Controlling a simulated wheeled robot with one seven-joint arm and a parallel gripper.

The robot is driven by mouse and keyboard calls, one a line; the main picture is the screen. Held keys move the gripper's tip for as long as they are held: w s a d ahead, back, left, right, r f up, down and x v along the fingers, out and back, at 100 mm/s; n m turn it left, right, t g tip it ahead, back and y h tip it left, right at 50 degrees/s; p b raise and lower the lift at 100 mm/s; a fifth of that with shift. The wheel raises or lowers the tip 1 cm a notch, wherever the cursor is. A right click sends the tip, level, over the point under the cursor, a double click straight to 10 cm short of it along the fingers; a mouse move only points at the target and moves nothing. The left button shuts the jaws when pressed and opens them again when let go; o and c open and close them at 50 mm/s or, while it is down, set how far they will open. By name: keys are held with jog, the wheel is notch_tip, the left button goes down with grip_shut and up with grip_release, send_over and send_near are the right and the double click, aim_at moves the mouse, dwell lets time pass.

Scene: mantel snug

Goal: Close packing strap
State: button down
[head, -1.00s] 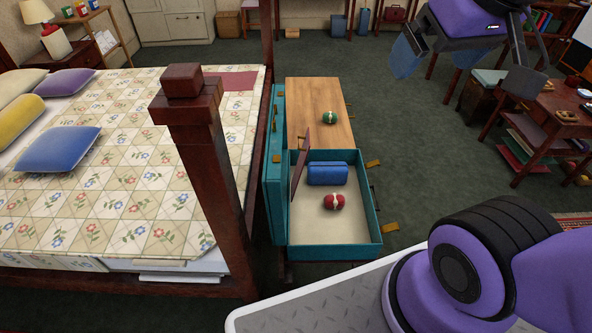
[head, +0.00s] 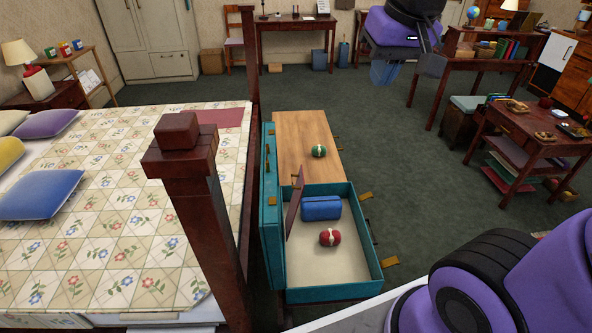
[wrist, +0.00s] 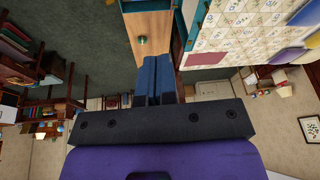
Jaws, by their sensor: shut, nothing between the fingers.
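A teal case (head: 333,295) stands open beside the bed, with its lid (head: 270,215) upright along the left side. A thin dark reddish-brown strip (head: 293,208), which looks like the packing strap, stands up tilted at the left inside the case; it is not laid across the contents. A blue roll (head: 320,208) and a red bundle with a pale band (head: 330,237) lie in the case. My gripper (head: 384,72) is shut and empty, high up and well beyond the case. In the wrist view its blue fingers (wrist: 152,82) are together.
A wooden surface (head: 305,135) with a green ball (head: 319,151) adjoins the case's far end. The bed (head: 120,200) and its dark post (head: 205,215) stand close on the left. A side table (head: 530,140) is at right. Green floor between is clear.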

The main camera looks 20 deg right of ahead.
jog(key=w+a+f+g, duration=0.1)
jog(key=w+f, duration=0.3)
jog(key=w, duration=0.5)
jog(key=m+g+h, duration=0.2)
jog(key=g+h, duration=0.1)
jog(key=h, duration=0.1)
send_over(301, 178)
jog(key=w+a, duration=0.1)
jog(key=a, duration=0.3)
notch_tip(301, 178, down, 26)
jog(key=x, duration=0.9)
jog(key=shift+a+f, duration=0.15)
jog(key=shift+f, duration=0.3)
jog(key=shift+s+y, duration=0.1)
jog(key=shift+y, duration=0.2)
